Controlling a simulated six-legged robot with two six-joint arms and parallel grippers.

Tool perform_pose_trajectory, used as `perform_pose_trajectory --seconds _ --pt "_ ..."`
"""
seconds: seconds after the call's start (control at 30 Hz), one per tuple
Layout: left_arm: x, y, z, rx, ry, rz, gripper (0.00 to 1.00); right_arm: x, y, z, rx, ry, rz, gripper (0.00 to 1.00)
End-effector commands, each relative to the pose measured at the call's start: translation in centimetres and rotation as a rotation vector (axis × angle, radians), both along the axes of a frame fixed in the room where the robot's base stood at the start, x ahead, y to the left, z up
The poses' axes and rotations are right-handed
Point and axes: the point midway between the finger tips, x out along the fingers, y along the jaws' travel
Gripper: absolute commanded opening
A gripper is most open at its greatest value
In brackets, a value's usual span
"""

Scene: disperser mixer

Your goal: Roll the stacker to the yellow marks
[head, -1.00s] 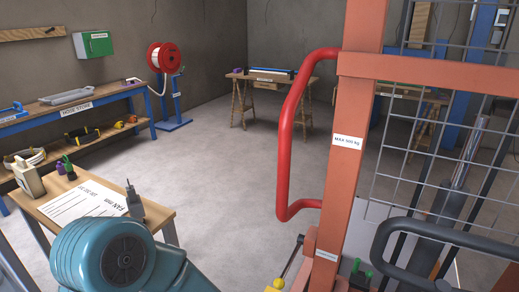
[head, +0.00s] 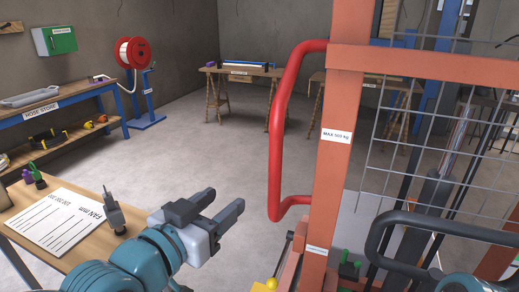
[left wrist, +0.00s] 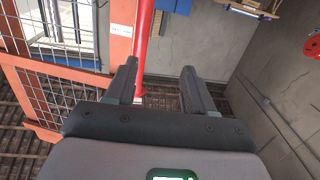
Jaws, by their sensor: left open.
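The stacker stands at the right of the head view, with an orange mast (head: 336,140) labelled "MAX 500 kg", a wire mesh panel and a red bar handle (head: 277,140) on its left side. My left gripper (head: 226,199) is open and empty, left of the handle's lower end in the head view. In the left wrist view the open jaws (left wrist: 159,72) point towards the red handle (left wrist: 142,45), which shows beyond them, nearer the left finger; I cannot tell the exact gap. My right gripper is not in view. No yellow floor marks show.
A small table (head: 95,235) with a paper sheet is at the lower left, close to my left arm. A blue hose bench (head: 60,97), a red reel (head: 132,53) and a trestle table (head: 230,73) stand farther back. The grey floor between them is clear.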

Motion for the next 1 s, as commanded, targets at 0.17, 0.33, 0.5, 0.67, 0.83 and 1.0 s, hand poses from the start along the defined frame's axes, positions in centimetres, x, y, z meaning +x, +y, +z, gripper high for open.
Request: perform_pose_trajectory --seconds 0.17,0.33,0.5,0.67,0.83,1.0 --pt "-2.2 -1.1 3.8 -0.029 -0.085 -0.040 0.54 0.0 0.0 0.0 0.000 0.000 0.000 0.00" --pt "-1.9 -2.3 4.3 -0.032 -0.095 -0.062 0.54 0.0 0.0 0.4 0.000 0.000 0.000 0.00" --pt "1.0 -3.9 4.4 -0.030 -0.090 -0.061 0.54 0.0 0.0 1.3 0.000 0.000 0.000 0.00" --pt "4.5 -5.7 4.4 -0.030 -0.091 -0.059 0.54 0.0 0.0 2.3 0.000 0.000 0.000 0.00" --pt "7.9 -7.4 4.4 -0.030 -0.092 -0.056 0.54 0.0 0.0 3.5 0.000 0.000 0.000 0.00" --pt "10.4 -8.7 4.3 -0.031 -0.093 -0.056 0.54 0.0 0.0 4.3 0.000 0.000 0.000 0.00"
